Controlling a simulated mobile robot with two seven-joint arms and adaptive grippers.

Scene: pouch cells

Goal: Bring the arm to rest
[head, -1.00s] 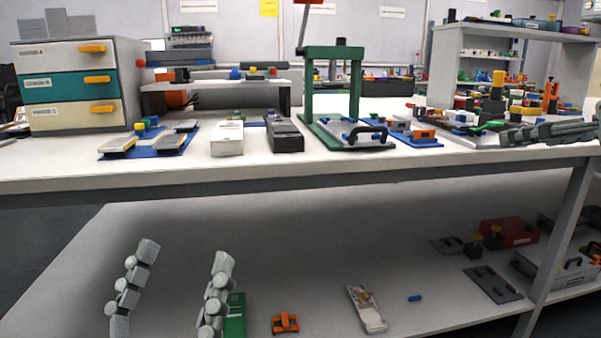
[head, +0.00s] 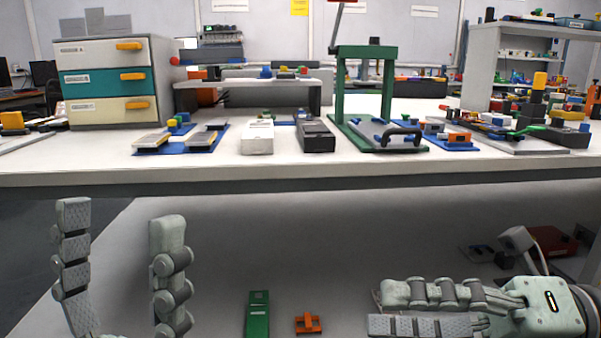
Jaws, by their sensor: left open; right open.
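My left gripper (head: 120,215) is at the lower left of the head view, its two fingers pointing up and well apart. It is open with nothing between the fingers, in front of the lower shelf and below the tabletop edge. My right gripper (head: 374,309) is at the lower right, pointing left, also in front of the lower shelf. Its fingers lie one above the other with a narrow gap, and nothing shows between them. Neither gripper appears to touch anything.
The white table (head: 300,172) carries a drawer unit (head: 105,82), a green press frame (head: 343,95), a white box (head: 257,138) and a black box (head: 316,136). On the lower shelf are a green item (head: 258,315), an orange item (head: 308,323) and a red box (head: 552,243).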

